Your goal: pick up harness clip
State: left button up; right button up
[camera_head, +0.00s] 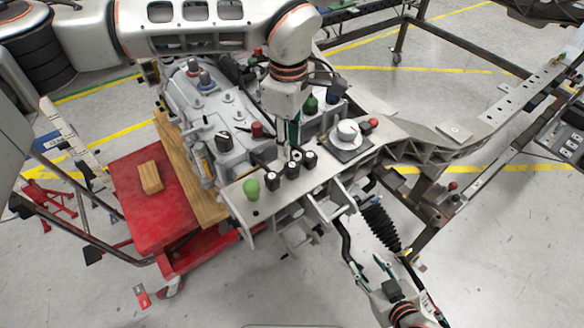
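Several small black clips with pale tops, which look like harness clips, stand in a row on the grey chassis plate (262,212). One is at the left (271,181), one in the middle (292,171) and one at the right (310,159). My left gripper (291,150) points down just behind the middle clips. Its fingertips are close to another small black-and-white piece (297,155); I cannot tell whether they touch it or are open. My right gripper (370,265) is low at the front right, its fingers apart and empty, away from the clips.
A green knob (251,189) stands at the plate's left end. A white round dial (348,131) and a red knob (374,122) are to the right. A grey gearbox housing (215,115) is behind. A red cart (150,215) with a wooden block (150,177) stands left.

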aim_at(290, 165)
pick_arm(q)
jog(key=f, duration=0.2)
jog(key=f+p, duration=0.1)
jog(key=f, duration=0.4)
jog(key=shift+s+d, duration=0.15)
jog(key=shift+s, duration=0.15)
jog(key=shift+f, duration=0.1)
jog(key=c, duration=0.5)
